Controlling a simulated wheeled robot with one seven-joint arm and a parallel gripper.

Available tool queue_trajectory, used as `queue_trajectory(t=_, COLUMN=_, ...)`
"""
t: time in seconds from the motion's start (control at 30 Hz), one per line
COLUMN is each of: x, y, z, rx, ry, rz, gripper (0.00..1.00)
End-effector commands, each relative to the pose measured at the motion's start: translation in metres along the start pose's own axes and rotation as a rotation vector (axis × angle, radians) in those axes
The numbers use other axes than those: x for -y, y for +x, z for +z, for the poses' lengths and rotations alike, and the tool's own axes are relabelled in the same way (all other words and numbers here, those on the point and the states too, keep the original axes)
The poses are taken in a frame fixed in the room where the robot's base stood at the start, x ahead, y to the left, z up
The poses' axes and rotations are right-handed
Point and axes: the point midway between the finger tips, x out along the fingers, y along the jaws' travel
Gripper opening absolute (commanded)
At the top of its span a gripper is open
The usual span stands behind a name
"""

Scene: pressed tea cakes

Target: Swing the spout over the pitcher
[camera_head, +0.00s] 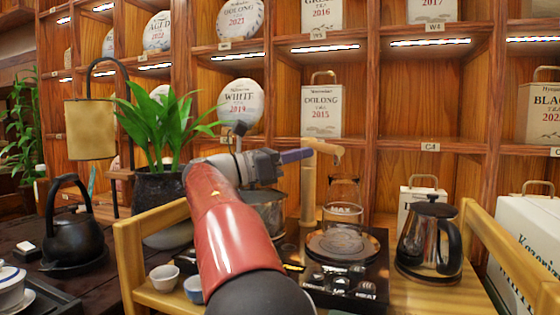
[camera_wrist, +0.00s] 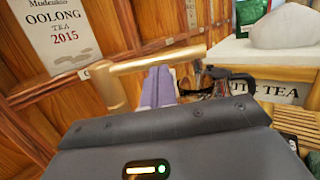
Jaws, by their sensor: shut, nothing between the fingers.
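The spout (camera_head: 326,147) is a tan, bamboo-like pipe on top of an upright post (camera_head: 308,192). Its free end points right and hangs down a little. A clear glass pitcher (camera_head: 343,213) marked MAX stands below that end in the head view; whether it is straight under it I cannot tell. My gripper (camera_head: 304,154) is shut and empty, its purple fingers close to the spout near the post. In the wrist view the spout (camera_wrist: 160,61) crosses at the tips of my gripper (camera_wrist: 160,72); I cannot tell whether they touch.
A steel pot (camera_head: 266,208) is partly hidden behind my arm. A potted plant (camera_head: 160,190) and small cups (camera_head: 164,277) are at left. Shelves of tea fill the back.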

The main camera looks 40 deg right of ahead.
Motion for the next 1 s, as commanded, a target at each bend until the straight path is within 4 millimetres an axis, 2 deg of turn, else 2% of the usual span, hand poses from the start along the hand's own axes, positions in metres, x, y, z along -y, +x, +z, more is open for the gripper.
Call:
queue_trajectory(t=0.1, x=0.000, y=0.014, z=0.000, rx=-0.001, ry=0.001, rz=-0.002, gripper=0.00)
queue_trajectory(t=0.2, x=0.000, y=0.019, z=0.000, rx=-0.001, ry=0.001, rz=0.001, gripper=0.00)
queue_trajectory(t=0.57, x=0.000, y=0.021, z=0.000, rx=-0.001, ry=0.001, rz=0.003, gripper=0.00)
queue_trajectory(t=0.8, x=0.005, y=0.031, z=-0.002, rx=0.000, ry=0.022, rz=0.107, gripper=0.00)
queue_trajectory(t=1.0, x=0.004, y=0.032, z=-0.003, rx=-0.002, ry=0.026, rz=0.131, gripper=0.00)
